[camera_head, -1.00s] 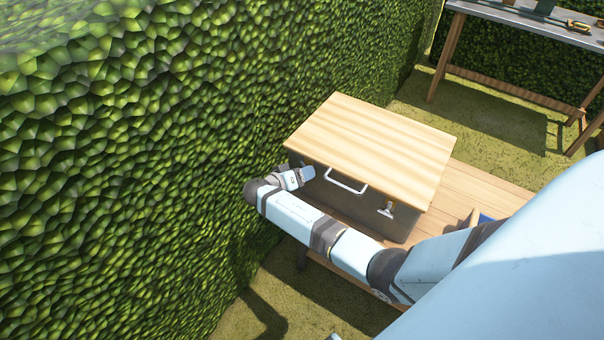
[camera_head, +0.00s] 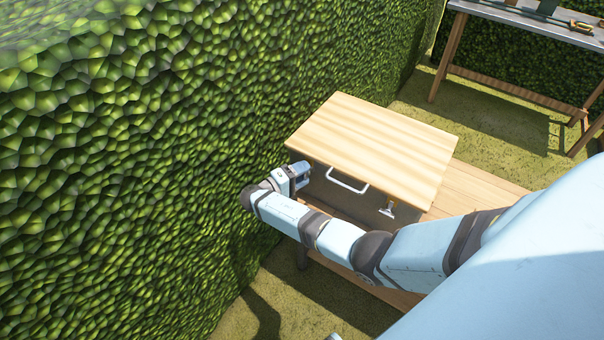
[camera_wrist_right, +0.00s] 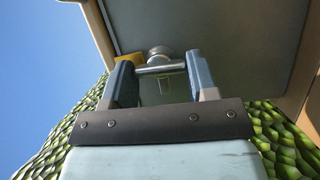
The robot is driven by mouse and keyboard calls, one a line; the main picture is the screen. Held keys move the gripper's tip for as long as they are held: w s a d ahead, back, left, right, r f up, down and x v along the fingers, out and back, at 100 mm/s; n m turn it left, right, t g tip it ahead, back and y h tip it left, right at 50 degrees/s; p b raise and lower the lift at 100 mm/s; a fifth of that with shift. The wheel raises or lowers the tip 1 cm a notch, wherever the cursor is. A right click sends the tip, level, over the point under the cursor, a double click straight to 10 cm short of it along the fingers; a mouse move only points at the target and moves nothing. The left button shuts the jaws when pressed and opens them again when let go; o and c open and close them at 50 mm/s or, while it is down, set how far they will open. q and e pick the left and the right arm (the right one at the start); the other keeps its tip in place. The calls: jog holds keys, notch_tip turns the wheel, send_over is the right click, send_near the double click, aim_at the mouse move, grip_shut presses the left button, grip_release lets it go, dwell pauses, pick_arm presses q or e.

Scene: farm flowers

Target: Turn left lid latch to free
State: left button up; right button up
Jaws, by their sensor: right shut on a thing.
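A grey box with a pale wooden lid (camera_head: 375,145) stands on a wooden bench. A white handle (camera_head: 347,181) is at the front, and one lid latch (camera_head: 388,209) shows to the right of it. In the right wrist view the left latch (camera_wrist_right: 161,67) is a metal crossbar on a round base, with a yellow piece (camera_wrist_right: 132,59) beside it. My right gripper (camera_head: 304,172) is at the box's left front corner. In the wrist view its two fingers (camera_wrist_right: 158,82) are shut on the crossbar, one at each end. My left gripper is not in view.
A tall green hedge (camera_head: 180,130) runs close along the left of the box. Bare bench top (camera_head: 485,190) shows to the right of the box. A table (camera_head: 530,20) with tools stands at the back right on grass.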

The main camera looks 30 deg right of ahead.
jog(key=shift+n, duration=0.4)
jog(key=o, duration=0.9)
